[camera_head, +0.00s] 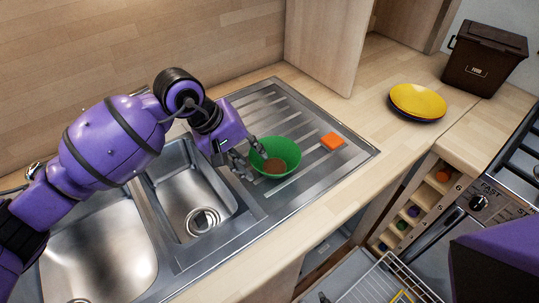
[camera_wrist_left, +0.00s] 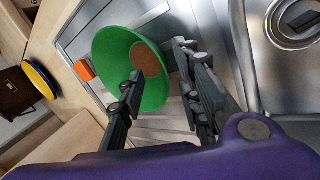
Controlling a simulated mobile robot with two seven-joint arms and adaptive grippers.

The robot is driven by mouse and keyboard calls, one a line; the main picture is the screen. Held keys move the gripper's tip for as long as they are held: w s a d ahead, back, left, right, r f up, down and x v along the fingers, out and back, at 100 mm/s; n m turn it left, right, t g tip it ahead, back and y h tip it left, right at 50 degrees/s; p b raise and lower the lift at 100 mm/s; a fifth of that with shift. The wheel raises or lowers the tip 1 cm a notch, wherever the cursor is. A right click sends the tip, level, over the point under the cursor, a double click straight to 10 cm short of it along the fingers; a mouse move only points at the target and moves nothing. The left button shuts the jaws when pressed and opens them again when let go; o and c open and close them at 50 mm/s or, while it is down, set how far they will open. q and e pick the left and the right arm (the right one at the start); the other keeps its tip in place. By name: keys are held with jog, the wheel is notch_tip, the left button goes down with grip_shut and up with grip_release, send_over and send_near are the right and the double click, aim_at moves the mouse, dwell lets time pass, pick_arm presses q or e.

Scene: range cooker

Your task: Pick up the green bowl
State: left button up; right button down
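The green bowl (camera_head: 290,148) stands on the ribbed steel drainboard, with a brown patch in its bottom. It also shows in the left wrist view (camera_wrist_left: 108,50). My left gripper (camera_head: 250,161) is at the bowl's left side. In the left wrist view its fingers (camera_wrist_left: 160,66) are spread apart, one reaching over the bowl and the other outside the rim, with the bowl's near wall between them. I cannot tell whether either finger touches the bowl. My right gripper is not in view.
An orange sponge (camera_head: 332,141) lies just right of the bowl. Yellow and dark plates (camera_head: 418,101) and a brown bin (camera_head: 484,60) stand on the wooden counter. Two sink basins (camera_head: 190,195) are left of the drainboard. An open dishwasher rack (camera_head: 390,284) and the cooker (camera_head: 500,200) are at lower right.

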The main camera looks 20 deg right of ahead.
pick_arm(q)
jog(key=shift+x, duration=0.8)
jog(key=shift+w, duration=0.1)
grip_shut()
jog(key=shift+r, duration=0.15)
